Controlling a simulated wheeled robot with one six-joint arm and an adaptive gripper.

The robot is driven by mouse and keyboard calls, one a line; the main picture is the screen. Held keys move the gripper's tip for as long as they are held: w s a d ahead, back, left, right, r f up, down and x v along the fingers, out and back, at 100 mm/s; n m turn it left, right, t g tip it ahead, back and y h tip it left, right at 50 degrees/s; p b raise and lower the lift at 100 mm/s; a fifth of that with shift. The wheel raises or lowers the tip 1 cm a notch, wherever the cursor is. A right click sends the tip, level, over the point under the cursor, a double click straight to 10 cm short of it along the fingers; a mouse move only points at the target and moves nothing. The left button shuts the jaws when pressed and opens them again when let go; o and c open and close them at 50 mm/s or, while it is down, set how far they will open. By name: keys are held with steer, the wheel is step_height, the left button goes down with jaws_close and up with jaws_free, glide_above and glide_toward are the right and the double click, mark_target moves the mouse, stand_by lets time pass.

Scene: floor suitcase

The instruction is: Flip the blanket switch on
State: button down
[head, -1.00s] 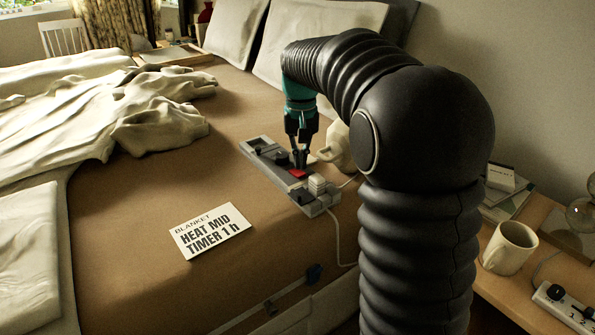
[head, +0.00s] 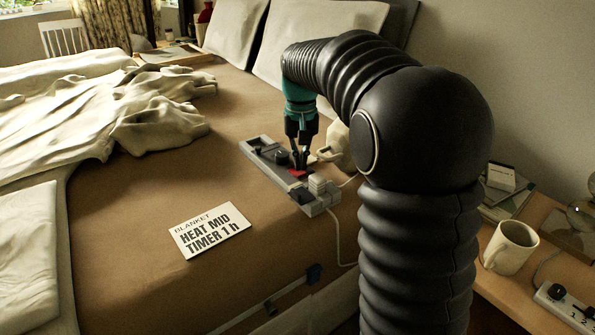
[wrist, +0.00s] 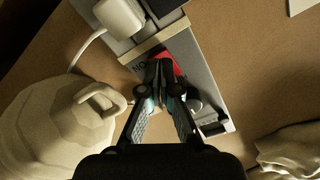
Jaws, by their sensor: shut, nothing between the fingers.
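A long grey control unit (head: 262,150) lies on the brown bed sheet near the bed's right edge. A red switch (head: 298,174) sits on its face, partly hidden by my fingers. The red switch also shows in the wrist view (wrist: 163,62), just beyond the fingertips. My gripper (head: 299,165) points down with its fingers together and empty, right at the red switch. I cannot tell whether the tips touch it or which way the switch is tilted. In the wrist view my gripper (wrist: 161,68) covers part of the unit. A dark knob (wrist: 193,103) is beside the fingers.
A white plug (head: 318,184) with a cord is at the unit's near end. A cream jug-like vessel (wrist: 50,125) stands close beside the unit. A card (head: 210,229) reading "BLANKET HEAT MID TIMER 1 h" lies on the sheet. A mug (head: 510,247) is on the bedside table.

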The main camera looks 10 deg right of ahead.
mark_target(301, 173)
steer(key=shift+f+b, duration=0.5)
steer(key=shift+f, duration=0.45)
stand_by(0.6)
steer(key=shift+r+p, duration=3.2)
steer(key=shift+r, duration=0.3)
steer(key=shift+s+r, duration=0.1)
steer(key=shift+s, duration=0.05)
steer(key=s+r+t, duration=0.3)
steer(key=s, duration=1.2)
steer(key=s+f+n+t, duration=0.1)
steer(key=s+f, duration=0.3)
steer(key=s, duration=0.9)
steer(key=shift+f+t, duration=0.4)
steer(key=shift+t, duration=0.4)
